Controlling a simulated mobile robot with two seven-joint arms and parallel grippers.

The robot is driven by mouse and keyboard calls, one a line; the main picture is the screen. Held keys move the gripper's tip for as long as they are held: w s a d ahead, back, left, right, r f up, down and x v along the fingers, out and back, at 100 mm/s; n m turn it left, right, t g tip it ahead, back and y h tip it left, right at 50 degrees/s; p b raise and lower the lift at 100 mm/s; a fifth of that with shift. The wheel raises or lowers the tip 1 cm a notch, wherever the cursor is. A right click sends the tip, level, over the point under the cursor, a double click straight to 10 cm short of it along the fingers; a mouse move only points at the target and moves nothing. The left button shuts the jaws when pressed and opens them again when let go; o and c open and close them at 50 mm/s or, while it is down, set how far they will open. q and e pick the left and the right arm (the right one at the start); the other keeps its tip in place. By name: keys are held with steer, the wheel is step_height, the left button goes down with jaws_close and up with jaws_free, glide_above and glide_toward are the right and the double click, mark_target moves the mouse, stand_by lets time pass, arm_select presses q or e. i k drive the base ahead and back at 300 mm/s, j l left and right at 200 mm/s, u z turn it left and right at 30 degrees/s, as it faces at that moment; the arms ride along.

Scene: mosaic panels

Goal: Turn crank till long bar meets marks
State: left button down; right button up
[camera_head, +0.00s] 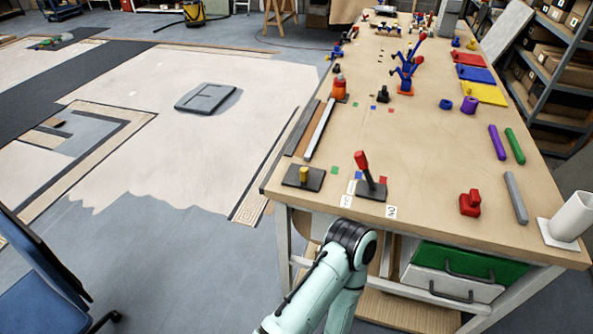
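A linkage of blue bars (407,66) with an orange-red foot stands upright on the middle of the workbench (440,140); it is too small to tell whether it has a crank or marks. A black plate with a yellow knob (303,175) lies at the bench's near left corner. Beside it, a red-handled lever (363,166) rises tilted from a dark base. A long pale bar (320,129) lies along the left edge. I cannot tell which of these is the task's crank or long bar. One mint-green arm of mine shows below the near edge; neither gripper shows.
A red block (470,203), a grey bar (516,197), purple and green bars and a white cup (571,216) occupy the right side. The middle near the front is mostly clear. A blue chair (40,275) stands lower left.

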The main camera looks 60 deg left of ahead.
mark_target(303, 170)
steer(key=u, duration=1.65)
steer(key=k+j+u, duration=0.2)
steer(key=k+u, duration=0.15)
steer(key=i+l, duration=0.3)
steer(key=k+j, duration=0.3)
steer(key=i+l, duration=0.15)
steer(key=i, duration=0.7)
steer(key=j+u, duration=0.05)
